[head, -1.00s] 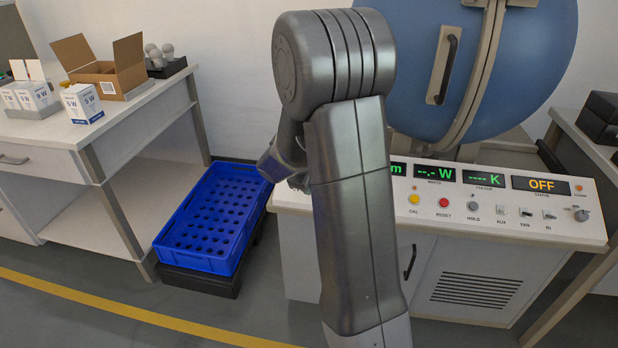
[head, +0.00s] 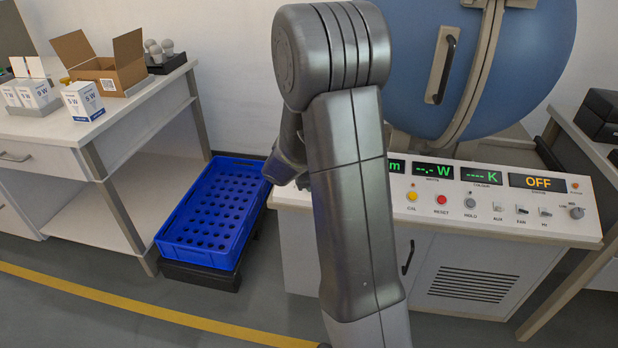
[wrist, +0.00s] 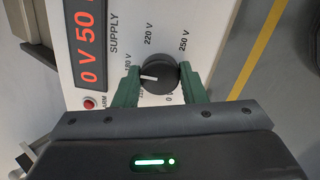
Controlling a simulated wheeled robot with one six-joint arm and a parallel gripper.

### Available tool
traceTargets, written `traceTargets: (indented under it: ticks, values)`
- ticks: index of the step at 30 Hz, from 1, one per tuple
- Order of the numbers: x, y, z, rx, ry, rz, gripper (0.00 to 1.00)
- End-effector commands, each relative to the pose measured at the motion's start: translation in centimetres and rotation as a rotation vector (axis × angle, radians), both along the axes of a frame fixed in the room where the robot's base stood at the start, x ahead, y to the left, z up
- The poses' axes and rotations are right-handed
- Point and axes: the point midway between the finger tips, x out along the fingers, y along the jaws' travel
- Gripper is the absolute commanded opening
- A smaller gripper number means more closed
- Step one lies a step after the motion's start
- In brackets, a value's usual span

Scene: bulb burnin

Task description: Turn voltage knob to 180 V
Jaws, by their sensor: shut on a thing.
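In the wrist view the black round voltage knob (wrist: 160,80) sits on a white supply panel (wrist: 105,12). Its white pointer line faces left in the picture, close to the partly covered 180 V mark, slightly on its lower side. The 220 V and 250 V marks are readable above the knob. My gripper (wrist: 158,72) has its green fingers on both sides of the knob, shut on it. The left finger covers part of the scale. In the head view my arm hides the gripper and this knob.
A red display (wrist: 90,45) and a red alarm lamp (wrist: 89,103) are on the supply panel. In the head view, a control console (head: 440,222) stands beneath a blue sphere (head: 420,70). A blue crate (head: 165,240) is left of my arm, beside a bench with boxes.

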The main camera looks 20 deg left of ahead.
Motion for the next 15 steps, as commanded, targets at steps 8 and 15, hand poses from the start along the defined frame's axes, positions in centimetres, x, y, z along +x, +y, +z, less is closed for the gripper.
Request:
traceTargets:
  ticks: [8,15]
  values:
    - [0.01,0.02,0.01,0.0,0.0,-0.001,0.41]
    - [0.0,0.01,0.0,0.0,0.0,-0.001,0.59]
